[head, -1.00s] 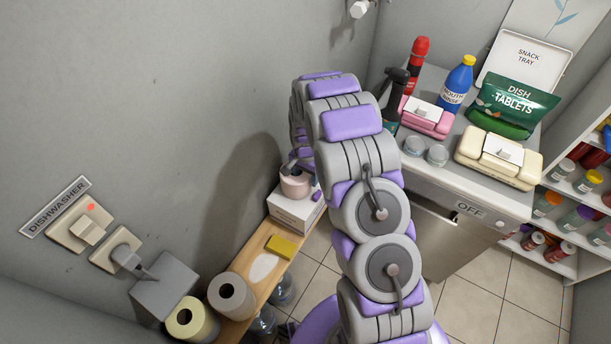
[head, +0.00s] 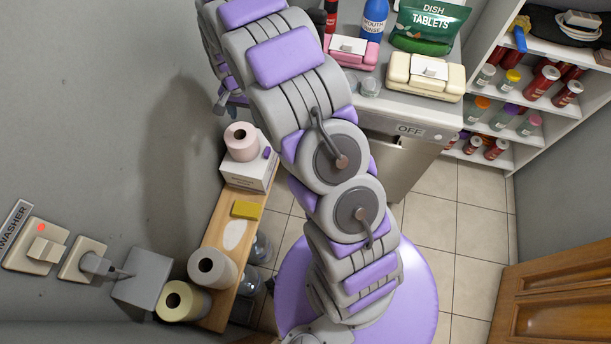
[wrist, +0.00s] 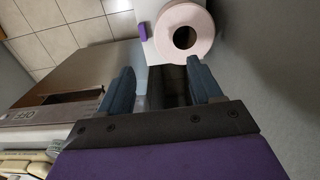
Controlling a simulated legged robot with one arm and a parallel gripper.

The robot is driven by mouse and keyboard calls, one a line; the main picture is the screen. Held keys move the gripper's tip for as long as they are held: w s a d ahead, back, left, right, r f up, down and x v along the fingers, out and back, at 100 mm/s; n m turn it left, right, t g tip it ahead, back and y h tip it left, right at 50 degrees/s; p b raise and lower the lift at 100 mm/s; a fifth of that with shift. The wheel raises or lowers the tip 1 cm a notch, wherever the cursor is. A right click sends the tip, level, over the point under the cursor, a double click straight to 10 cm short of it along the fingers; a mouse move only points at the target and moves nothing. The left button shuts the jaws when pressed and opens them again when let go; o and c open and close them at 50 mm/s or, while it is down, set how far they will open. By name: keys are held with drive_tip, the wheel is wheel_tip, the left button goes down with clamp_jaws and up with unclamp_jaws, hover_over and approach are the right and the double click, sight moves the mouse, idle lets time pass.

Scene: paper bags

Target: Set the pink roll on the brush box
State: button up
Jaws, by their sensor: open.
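The pink roll (head: 242,141) stands upright on the white box (head: 249,171) at the far end of the wooden shelf. A small purple item lies beside it on the box top. In the wrist view the pink roll (wrist: 184,34) and the white box (wrist: 151,48) are just beyond the fingertips. My gripper (wrist: 155,88) is open, with nothing between its two dark blue fingers. It is apart from the roll. In the head view my arm hides most of the gripper. I cannot read a brush label on the box.
A yellow sponge (head: 247,209), a grey-white roll (head: 211,269) and a cream roll (head: 184,300) are on the wooden shelf (head: 220,213). The dishwasher (head: 398,151) stands right of my arm with boxes and bottles on top. Wall sockets are at left.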

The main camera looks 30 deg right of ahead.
drive_tip(key=s+r+n+g, duration=0.1)
drive_tip(key=s+r+n, duration=0.3)
drive_tip(key=s+r, duration=1.4)
drive_tip(key=s+r+n, duration=0.1)
drive_tip(key=s+n, duration=0.1)
drive_tip(key=s, duration=0.9)
drive_tip(key=s+a+r+n, duration=0.1)
drive_tip(key=s+r+n, duration=0.1)
drive_tip(key=s, duration=0.9)
drive_tip(key=shift+s+n+g, duration=0.25)
drive_tip(key=shift+n+g, duration=0.05)
drive_tip(key=shift+g, duration=0.1)
drive_tip(key=shift+a, duration=0.1)
